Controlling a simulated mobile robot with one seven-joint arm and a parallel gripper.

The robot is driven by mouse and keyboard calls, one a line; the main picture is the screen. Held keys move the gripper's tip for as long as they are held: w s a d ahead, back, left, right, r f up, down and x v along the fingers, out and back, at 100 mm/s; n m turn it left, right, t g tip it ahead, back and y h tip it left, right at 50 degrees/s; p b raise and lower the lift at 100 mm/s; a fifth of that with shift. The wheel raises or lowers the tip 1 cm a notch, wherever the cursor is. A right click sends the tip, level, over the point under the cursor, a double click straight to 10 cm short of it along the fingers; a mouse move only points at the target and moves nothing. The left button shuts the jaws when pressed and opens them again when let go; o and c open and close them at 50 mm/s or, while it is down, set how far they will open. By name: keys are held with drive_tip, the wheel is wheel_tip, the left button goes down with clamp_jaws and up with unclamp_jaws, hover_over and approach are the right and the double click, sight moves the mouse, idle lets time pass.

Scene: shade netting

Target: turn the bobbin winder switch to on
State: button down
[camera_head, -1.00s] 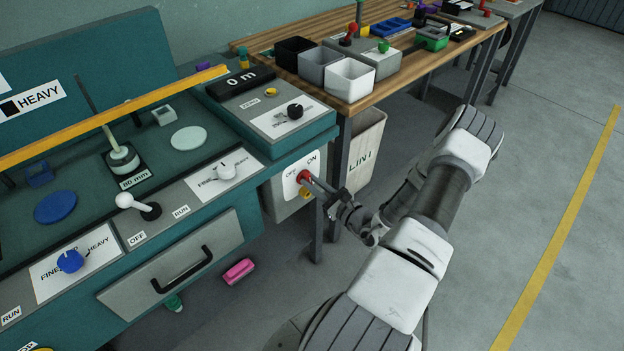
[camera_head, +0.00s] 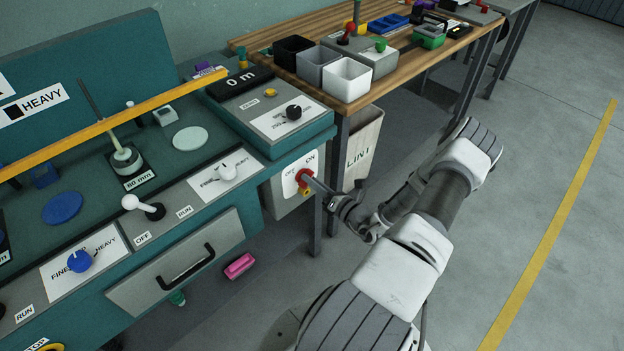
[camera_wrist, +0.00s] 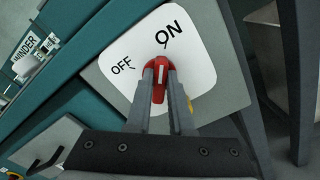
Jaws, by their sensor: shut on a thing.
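The bobbin winder switch is a red knob (camera_wrist: 160,80) on a white plate (camera_wrist: 200,84) marked OFF and ON in the wrist view. Its white pointer line stands between the two words, nearer to ON. In the head view the red knob (camera_head: 304,177) shows on the grey box at the right end of the teal machine. My gripper (camera_wrist: 161,88) is shut on the knob, one finger on each side. In the head view my gripper (camera_head: 314,184) reaches the knob from the lower right. The fingers hide the knob's lower part.
A yellow knob (camera_head: 306,191) sits just below the switch. A table leg (camera_head: 333,200) and a LINT bin (camera_head: 364,145) stand close behind my gripper. A grey drawer (camera_head: 170,275) and a white lever (camera_head: 131,202) are to the left. The floor at right is clear.

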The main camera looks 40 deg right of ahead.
drive_tip(key=shift+m, duration=0.5)
drive_tip(key=c, duration=0.8)
unclamp_jaws()
drive_tip(key=s+d+p, duration=0.1)
drive_tip(key=s, duration=1.6)
drive_tip(key=shift+s+d+p, duration=0.2)
drive_tip(key=shift+p, duration=0.1)
